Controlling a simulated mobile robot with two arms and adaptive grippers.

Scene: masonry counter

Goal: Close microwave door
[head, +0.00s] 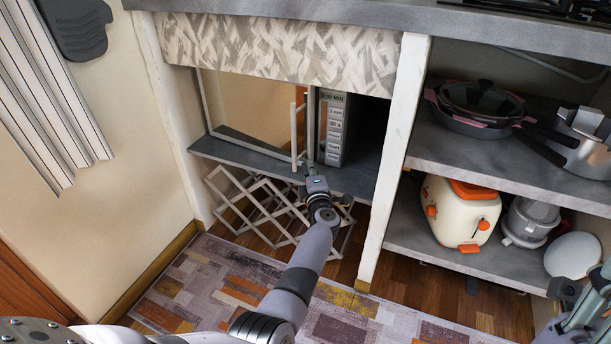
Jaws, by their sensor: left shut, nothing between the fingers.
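The microwave sits on the grey shelf under the counter. Its pale-framed door (207,104) has a see-through window and an upright handle (294,136) near the right edge. The control panel (332,126) stands just right of the door's edge. The door's right edge looks close to the panel; I cannot tell whether a gap remains. My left gripper (313,172) is shut and empty, at the shelf front just below the handle and panel. Touch with the door cannot be made out. My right gripper (570,310) is partly in view at the bottom right corner, its jaws unclear.
A patterned valance (280,45) hangs above the microwave. A folding lattice rack (262,212) stands below the shelf. A white post (394,160) divides off the right shelves, with pans (478,108), a cream toaster (459,212) and a grey appliance (530,220). A patterned rug (225,275) covers the floor.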

